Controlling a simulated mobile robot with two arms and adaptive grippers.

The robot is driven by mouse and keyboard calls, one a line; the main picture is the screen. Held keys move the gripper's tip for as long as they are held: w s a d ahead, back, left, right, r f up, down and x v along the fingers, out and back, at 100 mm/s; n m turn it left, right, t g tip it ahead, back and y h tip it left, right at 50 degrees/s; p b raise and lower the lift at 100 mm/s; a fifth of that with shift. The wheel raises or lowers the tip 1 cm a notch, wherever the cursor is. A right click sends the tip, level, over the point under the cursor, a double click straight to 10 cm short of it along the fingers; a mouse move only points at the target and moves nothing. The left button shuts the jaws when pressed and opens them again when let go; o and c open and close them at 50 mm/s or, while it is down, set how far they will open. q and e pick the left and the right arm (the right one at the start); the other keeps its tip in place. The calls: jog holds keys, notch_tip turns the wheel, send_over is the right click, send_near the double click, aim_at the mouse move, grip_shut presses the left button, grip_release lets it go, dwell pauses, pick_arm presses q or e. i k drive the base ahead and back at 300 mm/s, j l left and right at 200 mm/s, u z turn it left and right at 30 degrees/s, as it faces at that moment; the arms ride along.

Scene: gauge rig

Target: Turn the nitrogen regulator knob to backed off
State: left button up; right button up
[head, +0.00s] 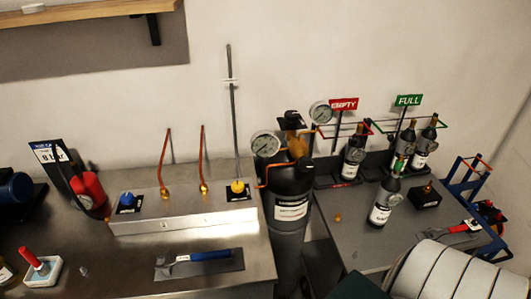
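A large dark gas cylinder (288,218) stands upright between the two work surfaces, with a white label too small to read. A brass regulator (294,142) sits on its top, with a dark knob-like part (292,118) above it. A round gauge (265,144) is on its left and another gauge (321,112) on its right. I cannot read the needles or the knob's setting, and no nitrogen marking is legible.
Left of the cylinder, a metal box (185,213) carries a blue knob (127,199) and a yellow knob (237,187). A blue-handled wrench (200,258) lies in front. At right, small bottles (384,200) stand near EMPTY (343,104) and FULL (409,100) signs.

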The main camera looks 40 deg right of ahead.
aim_at(305, 164)
jog(key=z, duration=1.5)
